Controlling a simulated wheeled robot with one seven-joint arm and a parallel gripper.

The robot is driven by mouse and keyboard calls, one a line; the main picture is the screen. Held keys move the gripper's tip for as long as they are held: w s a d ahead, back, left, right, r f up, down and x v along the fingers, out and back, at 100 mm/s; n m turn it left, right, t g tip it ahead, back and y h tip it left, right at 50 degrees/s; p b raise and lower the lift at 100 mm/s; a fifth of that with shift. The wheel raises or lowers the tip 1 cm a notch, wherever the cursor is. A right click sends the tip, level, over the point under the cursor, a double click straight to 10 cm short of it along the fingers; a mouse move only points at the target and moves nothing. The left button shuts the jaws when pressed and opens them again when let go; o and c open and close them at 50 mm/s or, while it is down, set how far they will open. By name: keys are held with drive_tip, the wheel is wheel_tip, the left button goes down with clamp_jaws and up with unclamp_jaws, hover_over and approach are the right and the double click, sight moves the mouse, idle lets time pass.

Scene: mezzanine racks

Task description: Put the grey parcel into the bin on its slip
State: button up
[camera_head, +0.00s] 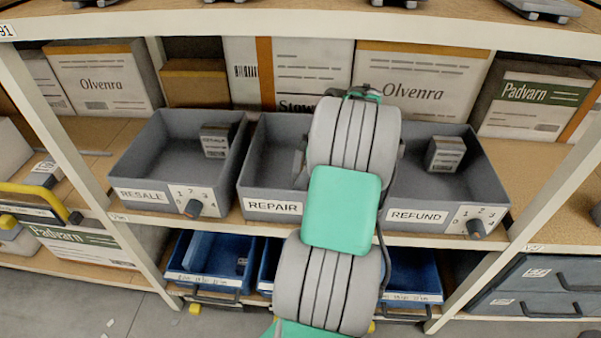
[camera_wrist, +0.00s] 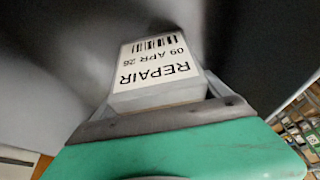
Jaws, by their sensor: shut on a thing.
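The grey parcel (camera_wrist: 150,98) shows in the wrist view, with a white slip on its face that reads REPAIR, 09 APR 26 and a barcode, upside down in the picture. My gripper (camera_wrist: 165,118) is shut on it. The REPAIR bin (camera_head: 250,195) is the grey middle bin on the shelf in the head view. My arm reaches over its right part and hides my gripper and most of the parcel there. Dark grey walls fill the wrist view around the parcel. I cannot tell whether the parcel touches the bin.
The grey RESALE bin (camera_head: 125,180) stands left and the grey REFUND bin (camera_head: 455,195) right; each holds a small labelled parcel. Cartons (camera_head: 103,80) line the back of the shelf. The upper shelf edge (camera_head: 200,22) runs above. Blue bins (camera_head: 205,275) sit below.

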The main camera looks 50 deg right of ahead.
drive_tip(key=shift+r, duration=0.1)
drive_tip(key=shift+f, duration=0.2)
drive_tip(key=o, duration=1.7)
drive_tip(key=shift+r, duration=0.1)
drive_tip(key=shift+r, duration=0.25)
drive_tip(key=p+v, duration=0.2)
drive_tip(key=v, duration=0.9)
drive_tip(key=shift+s+d+r+p, duration=0.1)
drive_tip(key=shift+r+p, duration=0.25)
